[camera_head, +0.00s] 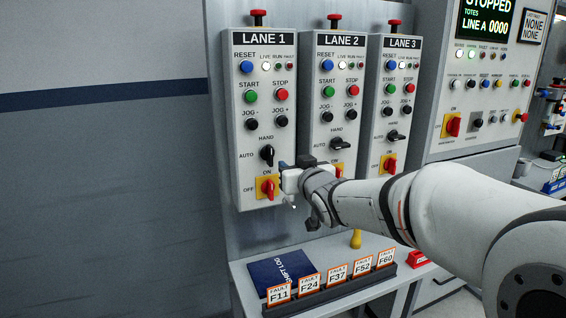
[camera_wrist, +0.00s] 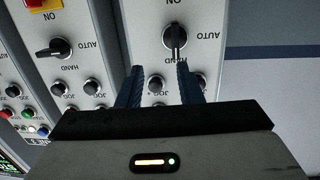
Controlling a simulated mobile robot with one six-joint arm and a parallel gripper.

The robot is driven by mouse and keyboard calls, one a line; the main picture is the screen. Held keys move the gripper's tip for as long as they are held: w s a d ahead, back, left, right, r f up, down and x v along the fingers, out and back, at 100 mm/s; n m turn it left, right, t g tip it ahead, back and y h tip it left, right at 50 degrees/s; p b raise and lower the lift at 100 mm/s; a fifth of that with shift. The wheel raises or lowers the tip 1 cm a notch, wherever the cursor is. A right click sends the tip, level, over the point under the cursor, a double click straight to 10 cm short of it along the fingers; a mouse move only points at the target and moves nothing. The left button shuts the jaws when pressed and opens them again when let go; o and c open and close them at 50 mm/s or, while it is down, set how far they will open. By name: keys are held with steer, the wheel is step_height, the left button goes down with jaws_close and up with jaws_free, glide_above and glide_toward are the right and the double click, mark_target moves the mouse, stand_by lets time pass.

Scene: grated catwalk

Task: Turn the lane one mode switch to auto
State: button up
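The lane one panel (camera_head: 235,120) is the leftmost of three upright panels. Its black mode switch (camera_head: 267,154) sits under HAND and right of AUTO. In the upside-down wrist view this switch (camera_wrist: 176,38) stands upright with its pale mark towards HAND. My gripper (camera_head: 284,168) is just right of and below the switch in the head view. In the wrist view my gripper's two blue fingers (camera_wrist: 160,74) are spread apart with nothing between them. The switch lies beyond their tips, nearer the right finger, and looks clear of them.
A red on/off switch on yellow (camera_head: 267,188) is just below the mode switch. Jog buttons (camera_head: 265,122) are above it. The lane two mode switch (camera_head: 340,144) lies sideways. Below, a shelf holds a shift log (camera_head: 282,272) and a rack of fault cards (camera_head: 337,271).

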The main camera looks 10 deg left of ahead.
mark_target(271, 150)
steer(key=shift+n+y, duration=0.3)
steer(key=shift+y, duration=0.3)
steer(key=x, duration=0.3)
steer(key=a+r+x, duration=0.1)
steer(key=x, duration=0.2)
steer(key=s+x, duration=0.1)
steer(key=x, duration=0.2)
steer(key=shift+w+a+r+p, duration=0.1)
steer(key=shift+a+r+p, duration=0.05)
steer(key=shift+a+p, duration=0.25)
jaws_close()
